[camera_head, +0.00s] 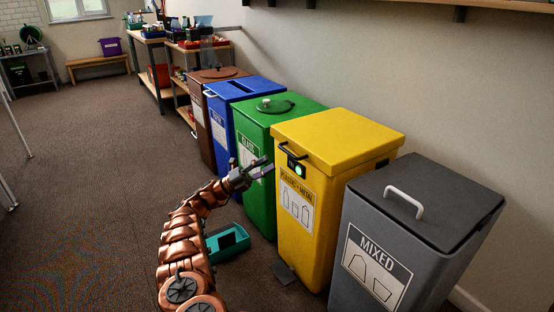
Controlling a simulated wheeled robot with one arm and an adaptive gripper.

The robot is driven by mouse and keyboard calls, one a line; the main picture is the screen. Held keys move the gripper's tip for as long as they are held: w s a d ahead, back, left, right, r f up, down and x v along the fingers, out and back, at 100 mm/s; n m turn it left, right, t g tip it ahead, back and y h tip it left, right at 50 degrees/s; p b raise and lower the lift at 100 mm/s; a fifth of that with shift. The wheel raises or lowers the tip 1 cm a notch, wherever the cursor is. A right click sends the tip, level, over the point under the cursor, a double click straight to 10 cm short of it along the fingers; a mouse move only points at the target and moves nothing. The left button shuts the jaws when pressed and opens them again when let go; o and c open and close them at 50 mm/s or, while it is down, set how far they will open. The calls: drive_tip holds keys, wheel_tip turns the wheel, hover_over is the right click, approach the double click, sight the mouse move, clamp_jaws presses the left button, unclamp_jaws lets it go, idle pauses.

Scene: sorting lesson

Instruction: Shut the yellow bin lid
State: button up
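The yellow bin (306,246) stands between the green and grey bins. Its flat yellow lid (338,138) lies down level on top, and it looks shut. A black handle (291,153) and a green-lit panel (298,169) are on its front, just under the lid edge. My gripper (265,167) is at the end of my copper-coloured arm, in front of the green bin and just left of the yellow bin's handle. Its fingers are spread apart with nothing between them. I cannot tell if a fingertip touches the yellow bin.
The grey MIXED bin (412,230) with a white handle stands at right. Green (262,190), blue (220,130) and brown (200,120) bins stand at left. A teal open box (228,243) and a dark pedal (284,273) are on the floor. Carpet at left is clear.

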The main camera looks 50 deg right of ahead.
drive_tip(key=shift+v, duration=1.7)
